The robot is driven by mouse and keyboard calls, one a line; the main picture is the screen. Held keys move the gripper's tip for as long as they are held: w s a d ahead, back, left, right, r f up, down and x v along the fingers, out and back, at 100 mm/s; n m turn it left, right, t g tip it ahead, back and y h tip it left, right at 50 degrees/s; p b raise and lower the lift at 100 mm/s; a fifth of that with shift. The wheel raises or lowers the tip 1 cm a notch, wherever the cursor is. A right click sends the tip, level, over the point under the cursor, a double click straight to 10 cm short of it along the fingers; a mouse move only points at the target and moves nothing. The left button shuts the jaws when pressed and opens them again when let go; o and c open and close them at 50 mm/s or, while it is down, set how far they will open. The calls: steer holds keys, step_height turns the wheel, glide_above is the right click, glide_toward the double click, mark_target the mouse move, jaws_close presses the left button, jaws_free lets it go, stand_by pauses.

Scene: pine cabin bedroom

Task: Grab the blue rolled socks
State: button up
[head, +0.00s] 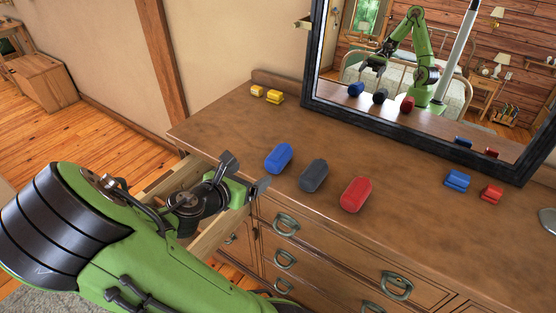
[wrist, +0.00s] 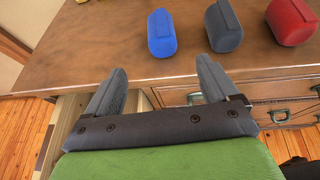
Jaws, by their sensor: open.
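The blue rolled socks (head: 278,158) lie on the dresser top, left of a grey roll and a red roll. In the wrist view the blue socks (wrist: 161,34) are beyond my fingertips, roughly between them sideways. My gripper (head: 245,172) is open and empty at the dresser's front left edge, left of the blue socks and apart from them. Its two fingers also show in the wrist view (wrist: 161,75), pointing toward the dresser top. A smaller folded blue item (head: 457,181) lies farther right, near the mirror.
The grey roll (head: 313,175) sits close beside the blue one, then the red roll (head: 356,194). Yellow items (head: 274,97) lie at the back left. A mirror (head: 400,110) stands along the back. An open drawer (head: 181,182) juts out below my gripper.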

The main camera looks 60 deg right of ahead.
mark_target(278, 159)
steer(key=p+x, duration=0.1)
steer(key=x, duration=1.5)
steer(key=shift+s, duration=0.15)
steer(key=shift+a, duration=0.1)
steer(key=shift+c, duration=0.4)
steer(key=c, duration=1)
